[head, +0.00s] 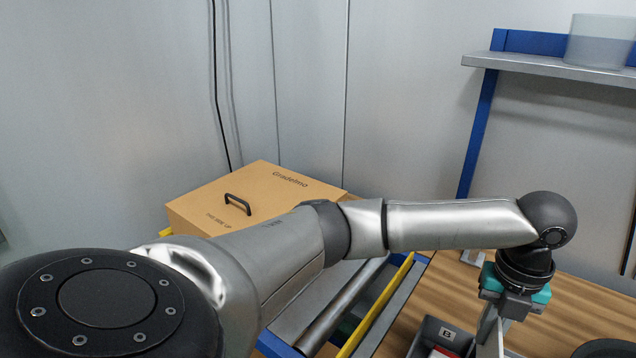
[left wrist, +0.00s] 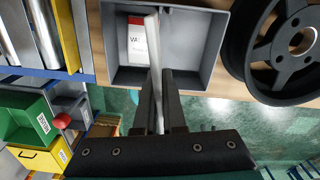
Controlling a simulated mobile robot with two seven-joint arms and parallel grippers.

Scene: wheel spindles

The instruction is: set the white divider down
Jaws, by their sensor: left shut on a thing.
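My left gripper (left wrist: 160,88) is shut on the white divider (left wrist: 154,45), a thin plate seen nearly edge-on in the left wrist view. The divider also shows in the head view (head: 487,322), below my left gripper (head: 497,335). It overlaps the grey bin (left wrist: 218,42), which holds a white and red box (left wrist: 137,42) on its left side. The bin with a "B" label shows partly in the head view (head: 425,334). I cannot tell whether the divider touches the bin floor. My right gripper is not in view.
A black wheel (left wrist: 262,50) lies right of the bin on the wooden bench (head: 585,312). Rollers with a yellow rail (head: 385,300) run left of it. A cardboard box (head: 255,205) stands behind. Green (left wrist: 28,122) and yellow bins (left wrist: 40,158) sit lower left in the wrist view.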

